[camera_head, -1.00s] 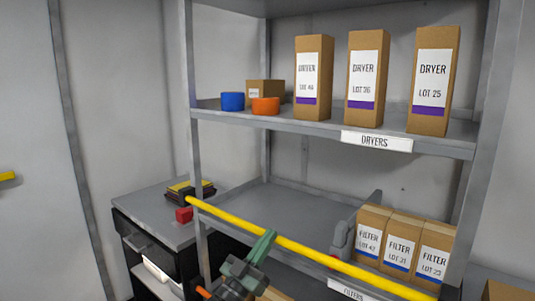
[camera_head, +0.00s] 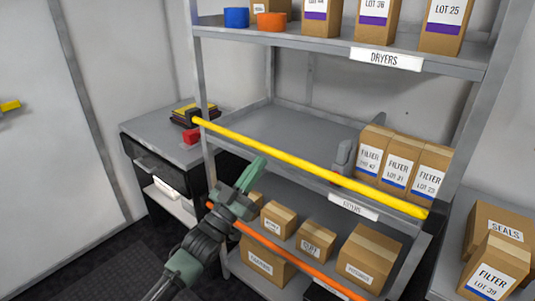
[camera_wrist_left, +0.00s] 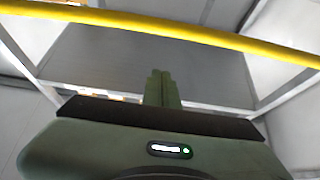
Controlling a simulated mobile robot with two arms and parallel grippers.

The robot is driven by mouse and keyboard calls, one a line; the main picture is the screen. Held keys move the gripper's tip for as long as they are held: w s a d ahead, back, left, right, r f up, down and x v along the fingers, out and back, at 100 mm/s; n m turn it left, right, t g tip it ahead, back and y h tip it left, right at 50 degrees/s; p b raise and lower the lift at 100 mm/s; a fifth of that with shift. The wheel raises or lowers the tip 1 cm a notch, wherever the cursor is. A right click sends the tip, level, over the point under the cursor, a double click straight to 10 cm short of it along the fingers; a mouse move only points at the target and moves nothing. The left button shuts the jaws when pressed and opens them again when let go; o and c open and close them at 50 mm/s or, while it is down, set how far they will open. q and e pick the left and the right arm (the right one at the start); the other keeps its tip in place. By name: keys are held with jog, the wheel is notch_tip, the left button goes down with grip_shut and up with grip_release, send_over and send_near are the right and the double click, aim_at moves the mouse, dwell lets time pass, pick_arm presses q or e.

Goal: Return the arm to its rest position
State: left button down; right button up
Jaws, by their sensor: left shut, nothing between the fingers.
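My left arm comes in from the bottom left in the head view. Its left gripper (camera_head: 254,170) is shut and empty, with green fingers pointing up and to the right. It is in front of the shelf rack, just below the yellow bar (camera_head: 300,162). In the left wrist view the closed fingers (camera_wrist_left: 160,76) point toward the grey shelf, and the yellow bar (camera_wrist_left: 200,32) crosses above them. I cannot tell whether the gripper touches the bar. My right gripper does not show.
An orange bar (camera_head: 280,248) crosses the lower shelf, near my left wrist. Filter boxes (camera_head: 397,166) stand on the middle shelf; several cartons (camera_head: 317,238) are below. A grey side table (camera_head: 165,138) is at the left, and a seals box (camera_head: 497,230) at the right. Floor shows at lower left.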

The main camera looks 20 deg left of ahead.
pick_arm(q)
jog(key=s+a+f+n+g+y, duration=0.1)
jog(key=s+f+g+y, duration=0.15)
jog(key=f, duration=1.05)
jog(key=s+a+f+n+g+y, duration=0.1)
jog(key=s+a+f+g+y, duration=0.15)
jog(key=f, duration=0.95)
jog(key=s+a+f+n+g+y, duration=0.1)
jog(key=s+f+g, duration=0.15)
jog(key=f, duration=1.05)
jog(key=s+f+g+y, duration=0.1)
jog(key=s+f+g, duration=0.2)
jog(key=s+f, duration=0.6)
jog(key=s+f+g+y, duration=0.1)
jog(key=s+f+g, duration=0.2)
jog(key=s+f, duration=0.55)
jog(key=s+d+f+g, duration=0.1)
jog(key=s+f+g, duration=0.1)
jog(key=s+f, duration=0.3)
jog(key=s+d+f+m+g, duration=0.1)
jog(key=s+f+g, duration=0.2)
jog(key=s, duration=1.1)
jog(key=s+d+f+g, duration=0.1)
jog(key=s+f+g, duration=0.2)
jog(key=s+f, duration=0.4)
jog(key=s, duration=0.3)
jog(key=shift+s+d+f, duration=0.25)
jog(key=shift+d+f, duration=0.1)
jog(key=shift+f, duration=0.05)
